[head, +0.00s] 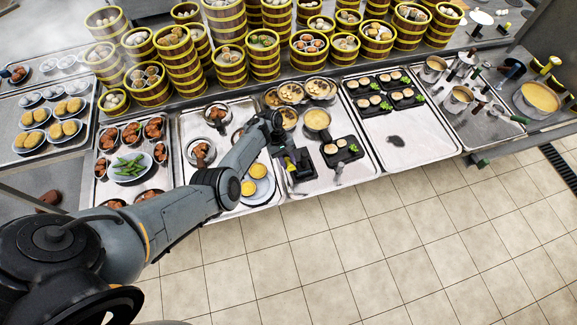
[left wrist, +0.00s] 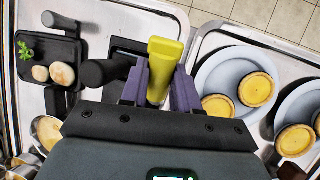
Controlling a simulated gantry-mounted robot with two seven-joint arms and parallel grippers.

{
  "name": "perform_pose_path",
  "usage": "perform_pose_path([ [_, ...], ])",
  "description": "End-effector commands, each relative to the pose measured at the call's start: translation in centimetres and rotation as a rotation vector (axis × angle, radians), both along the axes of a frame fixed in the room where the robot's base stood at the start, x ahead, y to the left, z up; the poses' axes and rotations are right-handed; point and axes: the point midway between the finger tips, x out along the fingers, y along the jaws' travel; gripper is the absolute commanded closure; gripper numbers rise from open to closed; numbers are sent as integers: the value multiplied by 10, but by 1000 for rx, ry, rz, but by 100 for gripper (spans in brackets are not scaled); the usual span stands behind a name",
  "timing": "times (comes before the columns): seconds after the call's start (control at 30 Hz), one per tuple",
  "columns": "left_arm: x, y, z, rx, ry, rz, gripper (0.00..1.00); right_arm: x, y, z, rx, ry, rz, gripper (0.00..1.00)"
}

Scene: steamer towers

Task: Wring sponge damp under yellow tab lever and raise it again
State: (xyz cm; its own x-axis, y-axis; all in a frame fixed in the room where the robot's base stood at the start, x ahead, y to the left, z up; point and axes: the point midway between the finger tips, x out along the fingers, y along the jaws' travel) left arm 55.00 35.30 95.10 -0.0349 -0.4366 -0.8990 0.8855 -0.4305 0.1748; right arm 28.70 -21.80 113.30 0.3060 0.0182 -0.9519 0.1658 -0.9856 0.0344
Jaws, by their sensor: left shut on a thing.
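My left gripper (head: 287,156) reaches down over the middle metal tray. In the left wrist view its two purple fingers (left wrist: 159,88) are closed on the yellow tab lever (left wrist: 166,50), whose blunt yellow end stands out between them. A dark press-like body (left wrist: 128,48) lies just beside the lever, partly hidden by the gripper. In the head view only a small bit of yellow shows at the fingertips (head: 290,166). I cannot make out the sponge in either view. My right gripper is in neither view.
A black board with pale buns (head: 341,150) sits right of the gripper, with a pan of yellow liquid (head: 317,120) behind it. Plates of yellow tarts (head: 257,188) stand close on the left. Steamer towers (head: 228,68) line the back. The tray at right (head: 410,140) has free room.

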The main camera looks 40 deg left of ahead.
Motion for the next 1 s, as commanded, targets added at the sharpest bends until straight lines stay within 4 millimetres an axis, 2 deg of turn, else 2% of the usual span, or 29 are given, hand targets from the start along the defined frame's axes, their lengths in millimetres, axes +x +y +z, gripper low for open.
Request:
perform_pose_path([
  [0.1,4,4,4,-57,31,-2,100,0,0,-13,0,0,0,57],
  [0.3,7,9,11,-117,68,-1,100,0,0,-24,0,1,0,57],
  [0.83,7,12,16,-137,82,1,100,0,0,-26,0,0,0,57],
  [0.87,7,12,16,-137,82,1,65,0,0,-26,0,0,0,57],
  [1.0,7,12,15,-137,83,1,44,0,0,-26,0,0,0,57],
])
